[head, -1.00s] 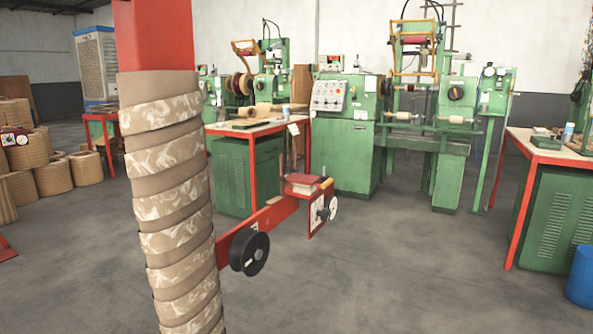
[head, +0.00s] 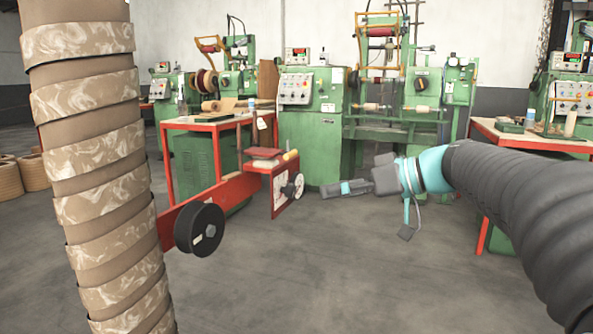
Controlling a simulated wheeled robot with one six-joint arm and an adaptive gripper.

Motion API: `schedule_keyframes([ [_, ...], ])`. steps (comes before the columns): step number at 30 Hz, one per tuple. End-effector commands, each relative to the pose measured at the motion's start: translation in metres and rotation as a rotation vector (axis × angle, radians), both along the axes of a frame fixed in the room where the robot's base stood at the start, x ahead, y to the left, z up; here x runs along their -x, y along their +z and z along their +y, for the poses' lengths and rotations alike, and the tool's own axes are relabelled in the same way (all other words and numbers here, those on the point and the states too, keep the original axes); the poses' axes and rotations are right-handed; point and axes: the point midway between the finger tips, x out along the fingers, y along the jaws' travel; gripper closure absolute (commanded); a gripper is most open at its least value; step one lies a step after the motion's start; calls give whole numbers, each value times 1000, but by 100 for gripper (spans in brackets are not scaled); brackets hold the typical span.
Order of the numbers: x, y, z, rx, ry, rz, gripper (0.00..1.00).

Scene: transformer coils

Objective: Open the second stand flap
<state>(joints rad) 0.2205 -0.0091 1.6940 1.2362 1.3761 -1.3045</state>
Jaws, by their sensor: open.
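A red stand (head: 232,196) reaches from behind the wrapped column at the left toward the middle of the head view. It carries a black spool (head: 199,229) on its near side. At its far end is a red upright plate (head: 280,191) with a white wheel (head: 298,186). I cannot tell for sure which part is the second stand flap. My gripper (head: 343,188) comes in from the right, to the right of the plate and apart from it. It is open and looks empty; its fingers are small and partly hidden in this view.
A brown-wrapped column (head: 95,150) fills the near left. A red-framed table (head: 205,124) and green winding machines (head: 311,130) stand behind the stand. Another red-framed table (head: 525,138) is at the right, partly behind my arm. The floor in front is clear.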

Motion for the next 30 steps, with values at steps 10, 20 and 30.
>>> schedule_keyframes([
  [10,-67,38,-31,-200,90,-393,7],
  [20,-80,43,-2,-213,98,-420,7],
  [30,-102,43,58,-211,97,-418,7],
])
